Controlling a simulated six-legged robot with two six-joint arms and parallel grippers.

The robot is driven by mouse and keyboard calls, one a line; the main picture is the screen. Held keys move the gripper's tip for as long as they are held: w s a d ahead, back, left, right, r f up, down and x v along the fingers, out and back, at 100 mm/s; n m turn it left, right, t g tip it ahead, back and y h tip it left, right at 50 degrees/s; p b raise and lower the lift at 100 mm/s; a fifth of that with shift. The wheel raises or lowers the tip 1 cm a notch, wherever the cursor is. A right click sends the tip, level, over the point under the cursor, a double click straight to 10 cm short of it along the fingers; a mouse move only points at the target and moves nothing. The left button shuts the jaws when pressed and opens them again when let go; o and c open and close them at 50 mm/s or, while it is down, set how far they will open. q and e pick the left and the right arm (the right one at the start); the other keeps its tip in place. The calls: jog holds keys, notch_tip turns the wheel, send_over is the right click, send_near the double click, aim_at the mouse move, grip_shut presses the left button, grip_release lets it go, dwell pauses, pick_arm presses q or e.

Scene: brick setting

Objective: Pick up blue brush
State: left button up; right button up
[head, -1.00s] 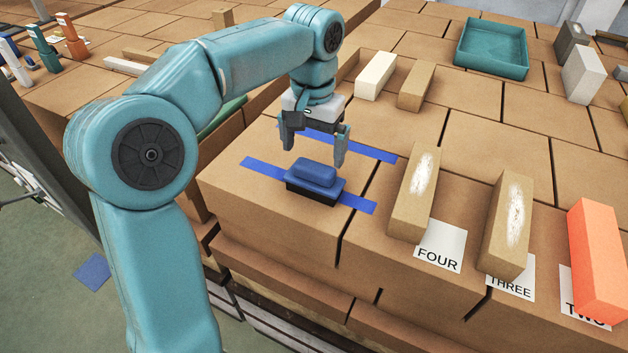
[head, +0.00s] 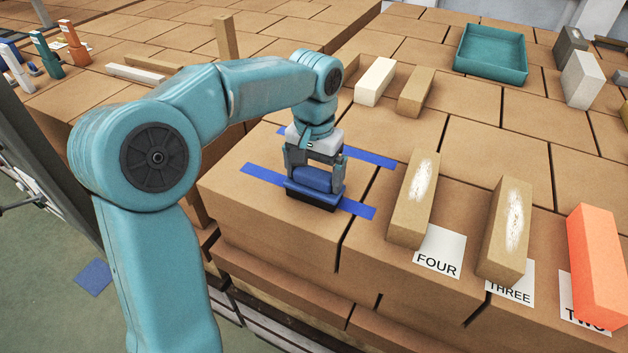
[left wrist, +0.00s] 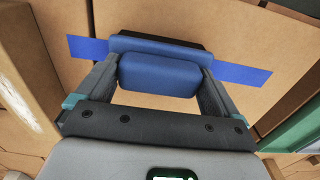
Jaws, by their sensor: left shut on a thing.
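The blue brush (head: 313,181) has a blue block handle, a wider blue base and dark bristles underneath. It rests upright on the cardboard boxes, on a strip of blue tape. My left gripper (head: 314,183) points down over it and is shut on the handle, one finger at each end. In the left wrist view, the brush (left wrist: 158,75) lies between the two fingers of the left gripper (left wrist: 157,82). The bristles are mostly hidden there. My right gripper is not in view.
Tall tan blocks (head: 415,198) and an orange block (head: 597,265) stand on numbered paper labels to the right. A white block (head: 375,79) and a teal tray (head: 491,54) are farther back. A second blue tape strip (head: 370,157) lies behind the brush.

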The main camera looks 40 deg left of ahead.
aim_at(314, 171)
pick_arm(q)
jog(key=shift+w+r, duration=0.15)
jog(key=shift+r, duration=0.2)
notch_tip(314, 171, up, 19)
jog(key=p, duration=0.3)
jog(key=shift+r+p, duration=0.15)
jog(key=shift+p, duration=0.25)
